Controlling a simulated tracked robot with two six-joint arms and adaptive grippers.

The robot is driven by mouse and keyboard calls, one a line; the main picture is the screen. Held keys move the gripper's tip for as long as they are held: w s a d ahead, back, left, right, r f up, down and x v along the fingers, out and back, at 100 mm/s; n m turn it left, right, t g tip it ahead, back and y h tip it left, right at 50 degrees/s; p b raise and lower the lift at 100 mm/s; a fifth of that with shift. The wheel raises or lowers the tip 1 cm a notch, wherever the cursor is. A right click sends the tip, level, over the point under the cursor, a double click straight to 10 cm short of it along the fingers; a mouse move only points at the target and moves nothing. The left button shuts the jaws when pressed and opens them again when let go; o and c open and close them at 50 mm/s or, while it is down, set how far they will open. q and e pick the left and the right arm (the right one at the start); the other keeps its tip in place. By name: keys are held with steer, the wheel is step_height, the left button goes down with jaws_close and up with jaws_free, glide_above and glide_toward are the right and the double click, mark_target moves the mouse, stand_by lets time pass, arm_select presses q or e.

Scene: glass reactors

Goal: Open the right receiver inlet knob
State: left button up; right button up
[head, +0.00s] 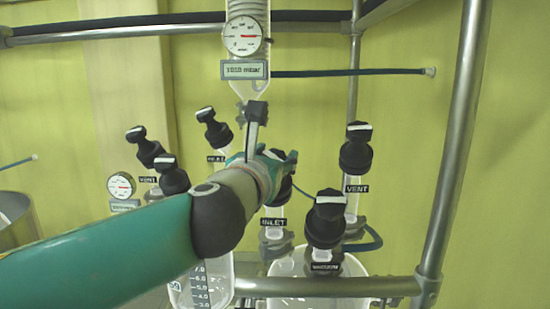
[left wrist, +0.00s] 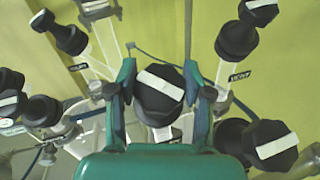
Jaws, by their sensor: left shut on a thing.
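The right receiver inlet knob (left wrist: 158,104) is black with a white bar on top. In the left wrist view it sits between the two teal fingers of my left gripper (left wrist: 165,82), which is shut on it. The white bar slants down to the right there. In the head view my left gripper (head: 265,160) covers most of the knob, and only its dark side (head: 281,190) shows above the INLET label (head: 273,222). The right receiver (head: 290,263) is a glass vessel below it. My right gripper is not in view.
A vacuum knob (head: 326,222) stands close at the front right, and a vent knob (head: 356,150) stands behind it. More black knobs (head: 172,178) crowd the left side. A pressure gauge (head: 243,36) hangs above. A metal post (head: 456,150) rises at right.

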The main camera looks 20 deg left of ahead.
arm_select(q)
steer(key=shift+y, duration=0.3)
steer(key=n+y+b, duration=0.1)
steer(key=n+y, duration=0.2)
steer(key=shift+d+f+n, duration=0.1)
steer(key=shift+n, duration=0.2)
steer(key=n+g+y, duration=0.1)
steer(key=n+y, duration=0.1)
steer(key=shift+y, duration=0.3)
steer(key=n+g+y, duration=0.1)
steer(key=n+y+p, duration=0.1)
steer(key=n, duration=0.1)
steer(key=n+g+y+p, duration=0.1)
steer(key=n, duration=0.1)
steer(key=shift+r+g+y, duration=0.3)
steer(key=shift+y, duration=0.1)
steer(key=n+g+y+p, duration=0.2)
steer(key=n, duration=0.1)
steer(key=shift+f+n+g, duration=0.1)
steer(key=shift+n+g, duration=0.3)
steer(key=n+g+y, duration=0.1)
steer(key=n+g, duration=0.1)
steer(key=shift+f+n+g+y, duration=0.15)
steer(key=shift+n+g+y, duration=0.15)
steer(key=shift+n, duration=0.1)
steer(key=shift+s+a+n+g+p, duration=0.1)
steer(key=shift+a+n+g+p, duration=0.15)
steer(key=shift+n+g, duration=0.45)
